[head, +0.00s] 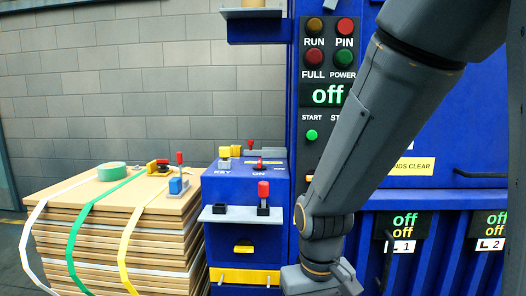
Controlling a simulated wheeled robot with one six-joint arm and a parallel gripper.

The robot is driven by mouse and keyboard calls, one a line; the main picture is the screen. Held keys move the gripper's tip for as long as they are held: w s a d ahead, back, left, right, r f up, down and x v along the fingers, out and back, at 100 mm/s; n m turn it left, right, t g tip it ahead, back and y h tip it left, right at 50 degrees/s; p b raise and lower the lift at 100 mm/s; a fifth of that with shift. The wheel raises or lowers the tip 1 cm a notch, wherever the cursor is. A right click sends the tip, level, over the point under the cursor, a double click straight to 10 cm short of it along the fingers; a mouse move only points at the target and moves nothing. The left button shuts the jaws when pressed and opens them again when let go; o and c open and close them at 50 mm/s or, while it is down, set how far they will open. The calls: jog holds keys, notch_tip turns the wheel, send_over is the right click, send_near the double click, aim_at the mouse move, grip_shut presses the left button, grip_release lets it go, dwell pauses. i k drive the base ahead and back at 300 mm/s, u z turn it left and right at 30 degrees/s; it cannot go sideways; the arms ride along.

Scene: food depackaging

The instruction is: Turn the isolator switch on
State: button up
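A blue cabinet (245,236) stands left of the machine panel. Its top is marked with a word like "KEY" and with "ON". A small red-handled part (262,161) lies low near the "ON" mark; it may be the isolator switch, but I cannot tell for sure. A yellow part (228,153) sits left of it. The display (327,95) on the panel reads "off". My arm comes down from the upper right in front of the panel. Its wrist reaches the bottom edge, right of the cabinet. My gripper's fingers are out of view.
A shelf (232,217) on the cabinet front holds a red-topped part (263,195).

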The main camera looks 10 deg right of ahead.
aim_at(244, 247)
jog(key=u, duration=2.35)
jog(key=k, duration=0.95)
jog(key=z, duration=1.7)
jog(key=i, duration=0.5)
